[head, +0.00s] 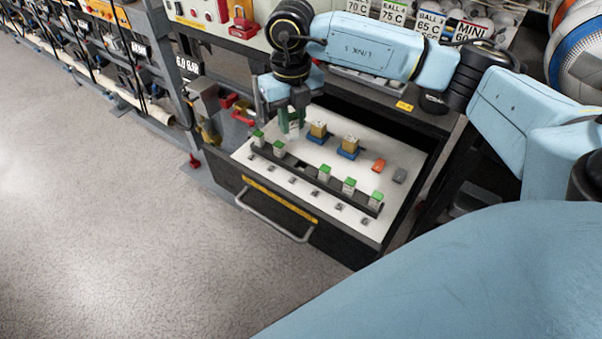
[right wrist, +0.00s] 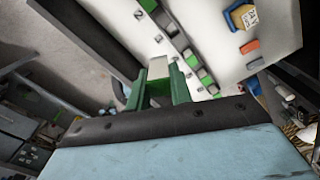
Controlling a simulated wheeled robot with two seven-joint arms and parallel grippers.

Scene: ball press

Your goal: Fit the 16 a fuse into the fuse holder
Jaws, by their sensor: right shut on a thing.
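My right gripper (head: 292,132) is shut on a pale fuse (head: 293,130) and holds it above the white drawer panel, behind the fuse holder. In the right wrist view the pale fuse (right wrist: 158,66) sticks out between the green fingers of the gripper (right wrist: 159,84). Its rating cannot be read. The fuse holder (head: 301,163) is a long black strip. Two green-topped fuses (head: 278,147) stand in its left part and three (head: 349,186) in its right part, with an empty gap between. My left gripper is not in view.
The white panel (head: 310,187) lies in an open drawer with a metal handle (head: 277,222). Two yellow-and-blue blocks (head: 349,144), an orange piece (head: 379,165) and a grey piece (head: 400,175) stand behind the strip. A small red vise-like part (head: 243,116) is left of the drawer.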

